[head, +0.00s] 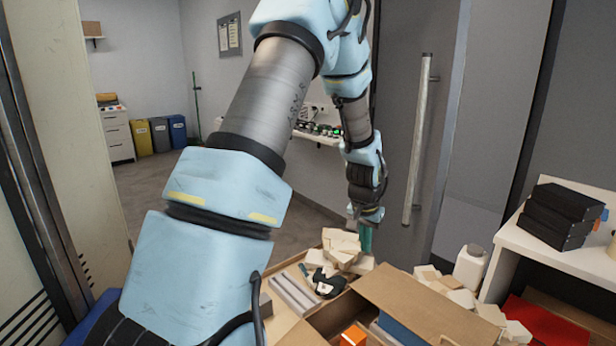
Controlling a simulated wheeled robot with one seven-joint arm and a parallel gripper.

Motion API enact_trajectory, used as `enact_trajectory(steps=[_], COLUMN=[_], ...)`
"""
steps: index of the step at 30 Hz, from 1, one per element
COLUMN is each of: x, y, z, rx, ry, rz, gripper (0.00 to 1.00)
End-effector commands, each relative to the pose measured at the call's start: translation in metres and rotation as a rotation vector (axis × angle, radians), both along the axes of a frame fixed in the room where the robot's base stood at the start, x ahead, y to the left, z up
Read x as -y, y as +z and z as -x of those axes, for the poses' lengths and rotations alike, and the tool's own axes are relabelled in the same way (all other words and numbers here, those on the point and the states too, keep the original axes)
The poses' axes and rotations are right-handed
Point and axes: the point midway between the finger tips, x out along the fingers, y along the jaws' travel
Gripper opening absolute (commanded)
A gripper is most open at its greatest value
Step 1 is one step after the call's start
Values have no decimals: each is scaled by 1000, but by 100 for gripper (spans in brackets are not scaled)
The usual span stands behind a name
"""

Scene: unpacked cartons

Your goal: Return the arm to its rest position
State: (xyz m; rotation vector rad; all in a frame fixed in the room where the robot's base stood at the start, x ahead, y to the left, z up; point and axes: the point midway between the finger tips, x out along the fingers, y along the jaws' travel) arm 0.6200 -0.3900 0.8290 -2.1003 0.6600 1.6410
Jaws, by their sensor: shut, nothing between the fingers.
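My arm, light blue and grey, rises from the bottom centre of the head view, bends at the top and hangs down on the right. My gripper (366,238) points down at the end of it, over the back of the cluttered surface, just beside a pile of pale blocks (343,246). Its fingertips look teal and close together, with nothing visible between them. I cannot tell whether the tips touch the pile.
An open carton (425,300) stands in front of the gripper, with more pale blocks and a white bottle (470,267) to its right. A black tape dispenser (327,282) lies left of it. A white shelf (560,258) holds black boxes (562,215). A grey door stands behind.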

Motion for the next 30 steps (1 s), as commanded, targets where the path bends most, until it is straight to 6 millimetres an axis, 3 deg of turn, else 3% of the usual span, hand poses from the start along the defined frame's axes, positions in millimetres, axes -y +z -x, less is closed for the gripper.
enact_trajectory(steps=[1,6,9,12,18,30], x=[-33,-127,-170,-200,-225,-227], y=[22,70,88,100,108,108], z=[7,53,88,120,157,160], rx=[-4,-37,-58,-77,-100,-102], ry=[58,246,350,432,518,525], rz=[-6,-22,-23,-21,-15,-14], gripper=[0,0,0,0,0,0])
